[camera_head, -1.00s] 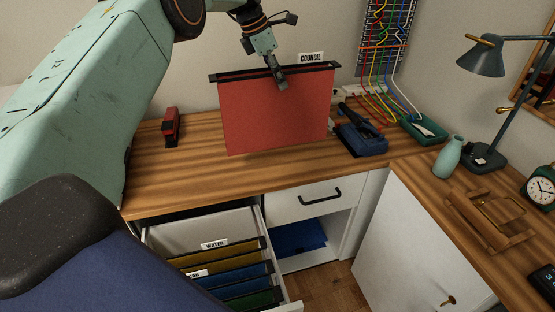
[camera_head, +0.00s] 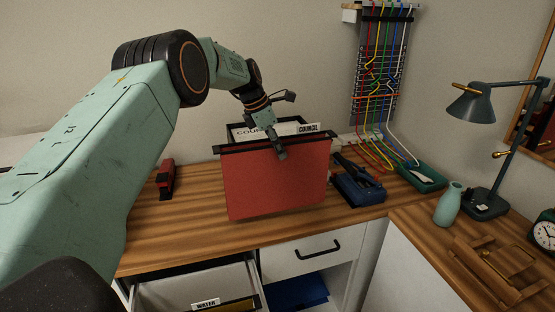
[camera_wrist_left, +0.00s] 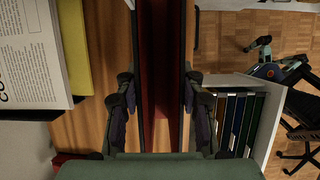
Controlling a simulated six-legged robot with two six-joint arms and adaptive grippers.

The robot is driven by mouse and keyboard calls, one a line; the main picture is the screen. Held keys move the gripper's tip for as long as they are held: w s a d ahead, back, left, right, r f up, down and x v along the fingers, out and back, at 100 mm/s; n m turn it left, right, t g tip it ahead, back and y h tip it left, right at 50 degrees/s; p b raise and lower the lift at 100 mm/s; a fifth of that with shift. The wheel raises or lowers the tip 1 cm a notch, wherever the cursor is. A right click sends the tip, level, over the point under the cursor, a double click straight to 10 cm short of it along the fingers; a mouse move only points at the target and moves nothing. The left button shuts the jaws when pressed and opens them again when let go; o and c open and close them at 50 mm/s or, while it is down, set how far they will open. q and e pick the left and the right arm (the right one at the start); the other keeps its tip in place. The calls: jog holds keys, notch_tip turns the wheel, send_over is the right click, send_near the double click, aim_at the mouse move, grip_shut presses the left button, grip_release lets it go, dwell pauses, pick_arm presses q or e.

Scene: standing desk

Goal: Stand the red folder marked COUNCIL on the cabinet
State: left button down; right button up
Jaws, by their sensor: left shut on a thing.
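In the left wrist view the folder (camera_wrist_left: 161,70) runs edge-on between the fingers. My right gripper is not in view.
A printed sheet (camera_head: 248,131) stands partly hidden behind the folder. The drawer (camera_head: 170,292) below is open, with a WATER-tabbed folder. A lamp (camera_head: 480,105) and vase (camera_head: 448,204) stand right.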

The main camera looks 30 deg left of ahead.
pick_arm(q)
jog(key=f, duration=0.1)
jog(key=a+f, duration=0.1)
jog(key=f, duration=0.1)
jog(key=shift+s+a+f, duration=0.2)
jog(key=shift+w+d+f, duration=0.1)
jog(key=shift+f, duration=0.1)
jog(key=shift+w+d, duration=0.1)
jog(key=shift+d, duration=0.35)
jog(key=c, duration=1.2)
grip_release()
jog(key=shift+a, duration=0.25)
jog(key=shift+o, duration=1)
jog(key=shift+a, duration=0.15)
jog(key=shift+o, duration=0.8)
jog(key=shift+d, duration=0.45)
jog(key=shift+a+r, duration=0.35)
jog(key=shift+r, duration=0.05)
jog(key=p, duration=0.1)
send_near(277, 157)
jog(key=shift+w+a+r, duration=0.15)
jog(key=shift+w+a, duration=0.2)
jog(key=shift+a, duration=0.2)
jog(key=shift+w+a+r, duration=0.1)
jog(key=shift+w+a, duration=0.25)
jog(key=shift+a, duration=0.2)
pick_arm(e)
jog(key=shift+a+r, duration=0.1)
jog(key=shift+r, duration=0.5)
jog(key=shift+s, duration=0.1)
